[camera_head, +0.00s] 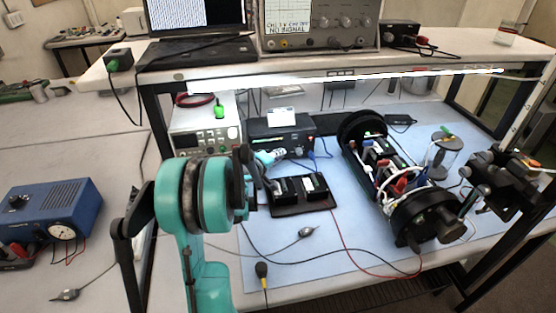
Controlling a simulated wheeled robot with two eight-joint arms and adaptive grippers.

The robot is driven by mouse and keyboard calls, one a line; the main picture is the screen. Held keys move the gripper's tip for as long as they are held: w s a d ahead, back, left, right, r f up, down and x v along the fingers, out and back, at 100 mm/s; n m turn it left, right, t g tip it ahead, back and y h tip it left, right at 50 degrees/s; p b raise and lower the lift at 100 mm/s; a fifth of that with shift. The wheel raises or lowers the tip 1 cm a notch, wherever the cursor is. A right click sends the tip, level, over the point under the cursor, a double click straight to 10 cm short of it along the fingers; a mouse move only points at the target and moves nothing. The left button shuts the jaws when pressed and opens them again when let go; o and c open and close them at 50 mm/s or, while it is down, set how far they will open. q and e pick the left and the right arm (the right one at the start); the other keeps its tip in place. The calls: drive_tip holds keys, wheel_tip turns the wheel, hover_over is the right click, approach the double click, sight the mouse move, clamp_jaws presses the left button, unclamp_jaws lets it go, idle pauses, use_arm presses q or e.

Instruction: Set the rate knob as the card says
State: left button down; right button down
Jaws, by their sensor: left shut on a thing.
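A black instrument box (303,135) with a small green display stands at the back of the blue mat. A small white card (282,117) stands on top of it; its writing is too small to read. My left arm comes up from the bottom, and my left gripper (271,159) is at the lower left front of the box. It is shut on what appears to be the rate knob, which the fingers and wrist largely hide. The knob's pointer and scale cannot be seen.
A white power supply (205,128) stands left of the box. A black tray (300,194) lies just in front of the gripper. An open black cylinder (400,180) with wires lies to the right. Loose cables cross the mat (330,255). A shelf (300,66) overhangs the back.

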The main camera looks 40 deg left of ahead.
use_arm(q)
drive_tip(key=shift+f, duration=0.1)
idle(0.3)
drive_tip(key=c, duration=1.3)
unclamp_jaws()
drive_tip(key=shift+c, duration=0.2)
drive_tip(key=v, duration=1.2)
drive_tip(key=shift+f, duration=0.1)
